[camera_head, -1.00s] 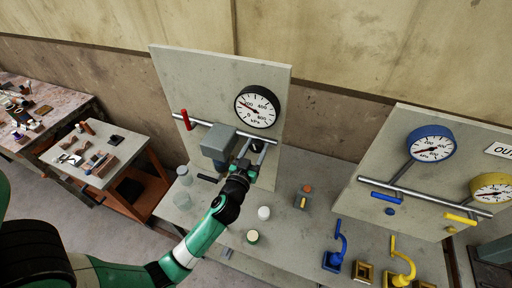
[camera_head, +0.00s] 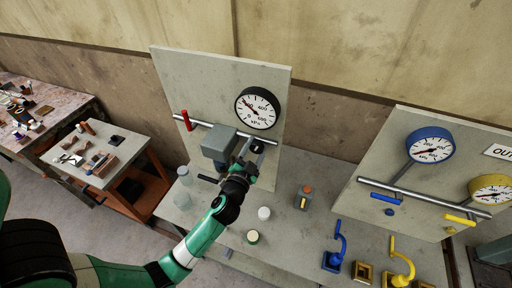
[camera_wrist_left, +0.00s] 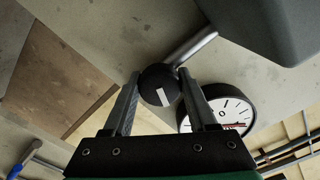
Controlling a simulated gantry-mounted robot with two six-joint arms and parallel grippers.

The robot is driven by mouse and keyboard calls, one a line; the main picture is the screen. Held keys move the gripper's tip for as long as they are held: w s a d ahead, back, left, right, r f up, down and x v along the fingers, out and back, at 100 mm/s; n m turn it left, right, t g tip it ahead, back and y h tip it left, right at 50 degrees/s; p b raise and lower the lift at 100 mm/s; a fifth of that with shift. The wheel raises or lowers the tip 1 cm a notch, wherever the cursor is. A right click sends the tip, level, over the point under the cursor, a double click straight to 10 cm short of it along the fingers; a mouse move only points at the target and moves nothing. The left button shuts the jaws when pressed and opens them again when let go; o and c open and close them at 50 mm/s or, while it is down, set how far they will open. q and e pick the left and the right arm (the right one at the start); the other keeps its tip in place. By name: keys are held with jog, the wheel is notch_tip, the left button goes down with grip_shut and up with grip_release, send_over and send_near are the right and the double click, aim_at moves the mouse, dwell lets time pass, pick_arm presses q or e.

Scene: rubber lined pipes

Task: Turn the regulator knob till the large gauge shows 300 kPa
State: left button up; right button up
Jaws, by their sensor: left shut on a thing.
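The large black-rimmed gauge (camera_head: 257,107) is on the left grey panel, marked in kPa. Its red needle points up and left, between the low marks and the 400 mark; I cannot read the exact value. A black-rimmed gauge (camera_wrist_left: 222,117) also shows in the wrist view, partly behind a finger. The black regulator knob (camera_wrist_left: 163,84) has a white mark, tilted in the wrist view. My left gripper (camera_wrist_left: 158,86) is shut on the knob, one finger on each side. In the head view my left gripper (camera_head: 247,160) partly hides the knob. My right gripper is out of view.
A grey box (camera_head: 218,142) sits close left of the knob on the pipe, with a red lever (camera_head: 186,120) further left. The bench holds a button box (camera_head: 304,197) and small jars. A second panel with blue (camera_head: 431,145) and yellow (camera_head: 491,187) gauges stands right.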

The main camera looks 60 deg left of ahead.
pick_arm(q)
jog(key=m, duration=0.3)
jog(key=shift+r+m+p, duration=0.1)
jog(key=shift+m+p, duration=0.2)
jog(key=shift+p, duration=0.1)
jog(key=shift+m+p, duration=0.45)
jog(key=shift+m, duration=1.45)
jog(key=o, duration=1.4)
jog(key=shift+c, duration=0.2)
jog(key=shift+s, duration=0.1)
jog(key=b+v, duration=0.2)
jog(key=v, duration=0.9)
jog(key=shift+s+d, duration=0.2)
